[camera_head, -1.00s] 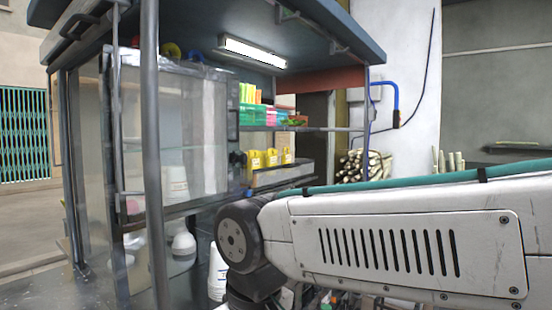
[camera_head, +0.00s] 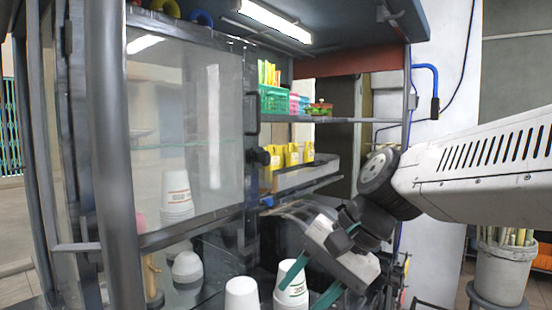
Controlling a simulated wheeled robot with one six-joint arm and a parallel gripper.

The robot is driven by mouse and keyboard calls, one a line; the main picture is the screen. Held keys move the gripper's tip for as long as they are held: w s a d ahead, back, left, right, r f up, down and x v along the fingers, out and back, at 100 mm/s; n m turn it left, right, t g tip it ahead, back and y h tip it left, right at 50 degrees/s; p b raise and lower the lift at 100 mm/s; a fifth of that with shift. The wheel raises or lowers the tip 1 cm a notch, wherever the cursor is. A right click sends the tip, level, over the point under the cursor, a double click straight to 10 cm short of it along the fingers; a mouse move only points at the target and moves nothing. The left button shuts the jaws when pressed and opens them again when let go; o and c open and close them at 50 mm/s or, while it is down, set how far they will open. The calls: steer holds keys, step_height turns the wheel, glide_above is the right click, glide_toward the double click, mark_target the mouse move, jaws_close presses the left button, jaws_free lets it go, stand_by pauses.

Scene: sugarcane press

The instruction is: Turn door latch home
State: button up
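The glass door (camera_head: 185,125) of the stall cabinet fills the left and middle of the view. A dark handle (camera_head: 252,115) stands on its right edge. A black knob (camera_head: 259,157) below the handle looks like the latch; its exact turn angle is too small to tell. My gripper (camera_head: 300,292) is at the lower middle, below and right of the knob and apart from it. Its two green fingers are spread, pointing down and left. White cups show behind and beside the fingers; I cannot tell any contact.
Stacked white cups (camera_head: 241,294) stand at the lower middle. Yellow packs (camera_head: 292,154) sit on a ledge right of the knob, below a shelf with a green basket (camera_head: 273,100). A grey post (camera_head: 112,150) stands at left. A bucket of cane (camera_head: 503,272) is at lower right.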

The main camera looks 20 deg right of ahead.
steer(key=w+r+m+t+y, duration=0.4)
steer(key=w+r+m, duration=0.3)
steer(key=w, duration=0.5)
steer(key=m+t, duration=0.8)
steer(key=m, duration=0.6)
glide_toward(268, 158)
steer(key=x, duration=0.8)
steer(key=shift+w+a, duration=0.3)
steer(key=shift+w, duration=0.3)
steer(key=c, duration=0.9)
